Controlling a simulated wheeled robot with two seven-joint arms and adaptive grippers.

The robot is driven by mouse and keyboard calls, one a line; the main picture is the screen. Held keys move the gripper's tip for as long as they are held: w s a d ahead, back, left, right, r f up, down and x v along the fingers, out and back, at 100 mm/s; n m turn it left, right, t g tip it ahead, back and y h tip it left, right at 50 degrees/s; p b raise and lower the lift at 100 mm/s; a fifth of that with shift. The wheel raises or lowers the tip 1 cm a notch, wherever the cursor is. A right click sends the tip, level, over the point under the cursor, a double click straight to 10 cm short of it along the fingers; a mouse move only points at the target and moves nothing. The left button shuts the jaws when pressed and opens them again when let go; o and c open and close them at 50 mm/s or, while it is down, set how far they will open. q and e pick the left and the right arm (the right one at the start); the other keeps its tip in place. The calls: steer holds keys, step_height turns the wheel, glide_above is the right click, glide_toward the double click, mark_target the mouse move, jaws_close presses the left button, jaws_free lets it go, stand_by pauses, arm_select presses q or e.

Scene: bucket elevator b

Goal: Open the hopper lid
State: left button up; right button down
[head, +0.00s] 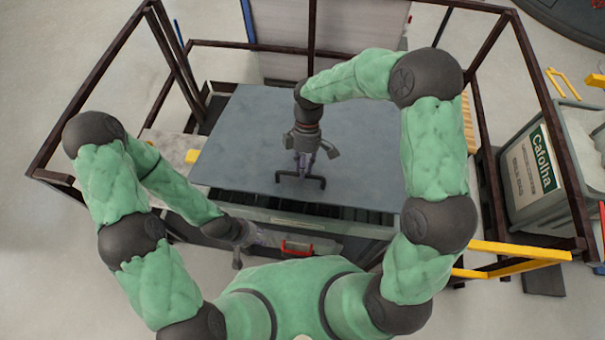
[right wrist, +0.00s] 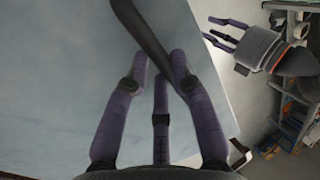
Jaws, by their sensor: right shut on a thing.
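The hopper lid (head: 237,135) is a large flat blue-grey panel in the middle of the head view; its surface also fills much of the right wrist view (right wrist: 55,70). A black bar handle (head: 318,183) stands near its front edge. My right gripper (head: 303,172) is shut on this handle, and its purple fingers close about the dark bar (right wrist: 145,35) in the right wrist view. My left gripper (right wrist: 220,34) is open and empty, off beyond the lid's edge.
A dark slatted strip (head: 345,220) shows below the lid's front edge. A brown metal frame (head: 105,85) surrounds the hopper. A red handle (head: 297,248) is at the front. A grey bin labelled Cafolha (head: 530,175) and yellow rails (head: 520,250) stand at the right.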

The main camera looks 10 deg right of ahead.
steer(key=w+d+r+p, duration=0.1)
steer(key=w+r+p, duration=0.2)
steer(key=w+r, duration=0.2)
steer(key=w+d+r+g+p, duration=0.1)
steer(key=w+r+p, duration=0.3)
steer(key=r, duration=0.7)
steer(key=shift+w+d, duration=0.35)
steer(key=shift+d, duration=0.25)
